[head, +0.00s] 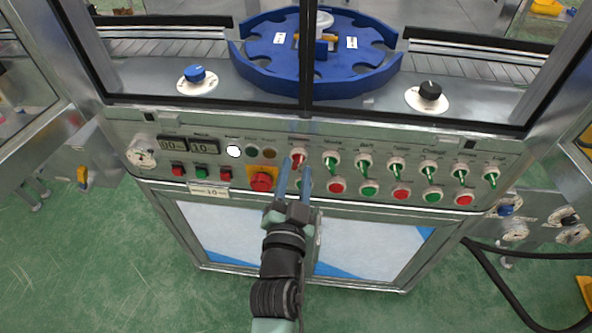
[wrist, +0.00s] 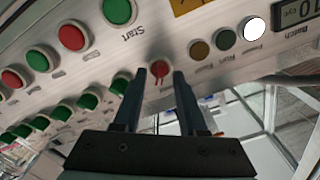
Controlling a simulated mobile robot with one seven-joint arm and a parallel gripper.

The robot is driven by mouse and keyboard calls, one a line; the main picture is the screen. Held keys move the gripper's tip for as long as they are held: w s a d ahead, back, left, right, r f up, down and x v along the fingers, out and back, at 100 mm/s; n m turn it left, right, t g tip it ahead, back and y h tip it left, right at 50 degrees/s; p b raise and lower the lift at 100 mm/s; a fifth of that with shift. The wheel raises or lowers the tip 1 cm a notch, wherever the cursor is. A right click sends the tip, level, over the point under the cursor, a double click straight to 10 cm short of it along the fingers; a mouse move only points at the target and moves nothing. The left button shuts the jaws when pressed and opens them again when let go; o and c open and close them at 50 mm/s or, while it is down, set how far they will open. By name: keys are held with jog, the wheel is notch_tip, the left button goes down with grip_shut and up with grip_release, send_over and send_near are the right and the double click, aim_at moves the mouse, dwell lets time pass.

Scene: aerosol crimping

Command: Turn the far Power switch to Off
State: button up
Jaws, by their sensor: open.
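The Power switch appears to be the red rotary knob (head: 298,158) at the left end of the upper row of switches on the sloped control panel. Its own label cannot be read. In the wrist view the red knob (wrist: 160,70) shows between my fingertips, its handle pointing roughly along the fingers. My gripper (head: 295,172) is open and empty, its two blue-grey fingers on either side of the knob in the picture. In the wrist view the gripper (wrist: 159,78) points at the panel; whether the fingertips reach around the knob is unclear.
Several green rotary switches (head: 397,165) run to the right of the red knob, above red and green buttons (head: 369,190). A red emergency-stop button (head: 261,181) sits close on the left. A white lamp (head: 234,151) is lit. A blue turntable (head: 270,45) stands behind the glass.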

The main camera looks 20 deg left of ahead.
jog(key=shift+w, duration=0.2)
grip_shut()
jog(key=shift+n, duration=0.3)
jog(key=n, duration=0.5)
jog(key=shift+n+p, duration=0.3)
jog(key=n, duration=0.5)
jog(key=shift+a+n+p, duration=0.1)
jog(key=shift+n+p, duration=0.2)
dwell(0.4)
grip_release()
